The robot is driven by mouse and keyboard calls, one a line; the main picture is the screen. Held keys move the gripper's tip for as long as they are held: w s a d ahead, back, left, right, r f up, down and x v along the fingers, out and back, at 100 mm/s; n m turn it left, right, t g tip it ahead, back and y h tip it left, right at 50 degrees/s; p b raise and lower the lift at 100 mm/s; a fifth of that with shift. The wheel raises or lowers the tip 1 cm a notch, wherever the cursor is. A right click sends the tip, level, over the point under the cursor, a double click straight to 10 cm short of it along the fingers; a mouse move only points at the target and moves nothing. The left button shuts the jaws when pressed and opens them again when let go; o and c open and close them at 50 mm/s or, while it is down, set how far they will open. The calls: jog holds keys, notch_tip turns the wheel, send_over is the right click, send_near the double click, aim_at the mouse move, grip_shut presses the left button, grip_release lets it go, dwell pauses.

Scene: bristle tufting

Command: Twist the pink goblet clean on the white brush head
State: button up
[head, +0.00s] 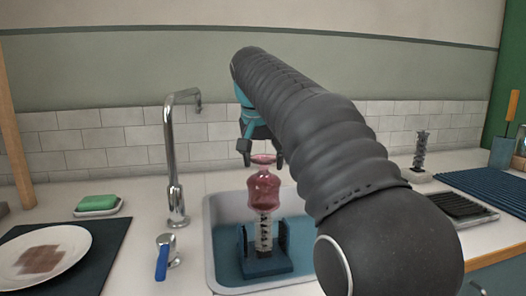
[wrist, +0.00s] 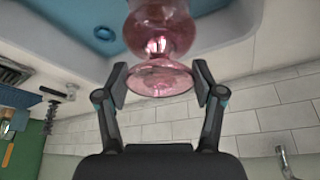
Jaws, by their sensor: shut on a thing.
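The pink goblet (head: 264,188) is upside down above the sink, foot up and mouth down. It also shows in the wrist view (wrist: 160,40). My gripper (head: 262,161) is shut on it at the foot, with one finger on each side, also seen in the wrist view (wrist: 160,80). The white brush head (head: 264,230) stands upright directly below the goblet, between dark side brushes on a blue base (head: 265,268) in the sink. The goblet's mouth meets the top of the white brush; how far the brush reaches inside is hard to tell.
The grey sink (head: 215,235) surrounds the brush base. A chrome faucet (head: 172,150) and a blue-handled lever (head: 162,258) stand left of it. Further left are green soap (head: 97,202) and a stained plate (head: 75,240). A dark spiral brush (head: 421,148) stands on the right counter.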

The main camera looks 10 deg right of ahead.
aim_at(263, 175)
jog(key=shift+f+b, duration=1.95)
jog(key=shift+f, duration=0.85)
jog(key=o, duration=0.9)
jog(key=c, duration=0.5)
